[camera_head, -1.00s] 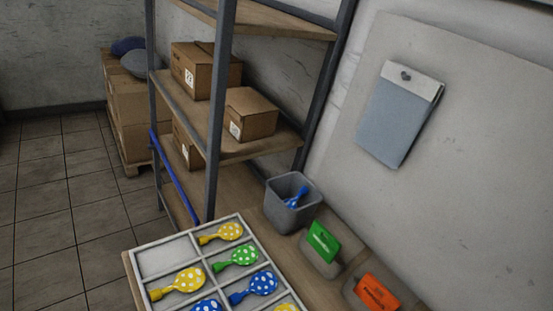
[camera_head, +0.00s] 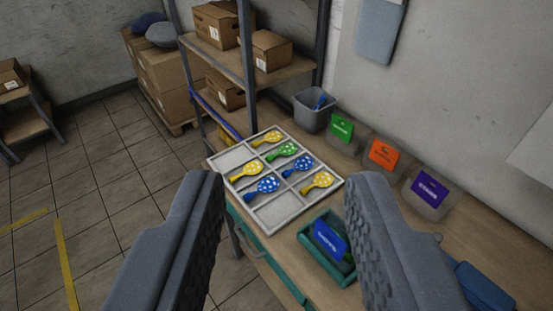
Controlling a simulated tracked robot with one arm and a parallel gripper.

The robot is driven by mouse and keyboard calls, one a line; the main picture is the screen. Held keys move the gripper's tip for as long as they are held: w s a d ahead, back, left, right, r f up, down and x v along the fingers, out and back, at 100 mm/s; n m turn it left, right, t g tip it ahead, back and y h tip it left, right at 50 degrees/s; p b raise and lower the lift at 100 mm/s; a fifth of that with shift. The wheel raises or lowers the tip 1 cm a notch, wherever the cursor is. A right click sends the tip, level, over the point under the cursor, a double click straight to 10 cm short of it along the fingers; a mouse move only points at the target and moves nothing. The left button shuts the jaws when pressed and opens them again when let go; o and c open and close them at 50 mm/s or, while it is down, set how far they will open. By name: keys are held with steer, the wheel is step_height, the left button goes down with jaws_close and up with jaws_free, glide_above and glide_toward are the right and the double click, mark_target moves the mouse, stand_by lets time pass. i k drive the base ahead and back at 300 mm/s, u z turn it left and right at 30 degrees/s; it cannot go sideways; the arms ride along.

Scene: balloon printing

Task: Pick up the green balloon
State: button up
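The green balloon (camera_head: 282,154) with white dots lies in a compartment of the pale sectioned tray (camera_head: 279,214) on the wooden bench. A yellow balloon (camera_head: 266,138) lies behind it, and a blue balloon (camera_head: 298,166) lies in front of it to the right. Another yellow balloon (camera_head: 246,171), a blue one (camera_head: 262,188) and a yellow one (camera_head: 317,182) lie in other compartments. My gripper (camera_head: 285,190) is open and empty, its two dark fingers wide apart in the foreground. The tray shows between them, farther off. Nothing hides the green balloon.
A grey bin (camera_head: 309,112) with a blue item stands behind the tray. Green (camera_head: 340,128), orange (camera_head: 383,154) and purple (camera_head: 432,189) cards stand in holders along the wall. A teal tray (camera_head: 317,262) with a blue card is nearer. A shelf (camera_head: 283,77) with boxes stands behind.

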mark_target(289, 149)
steer(key=u, duration=0.5)
steer(key=i, duration=0.75)
steer(key=u, duration=0.6)
steer(key=i, duration=1.65)
steer(key=z, duration=0.7)
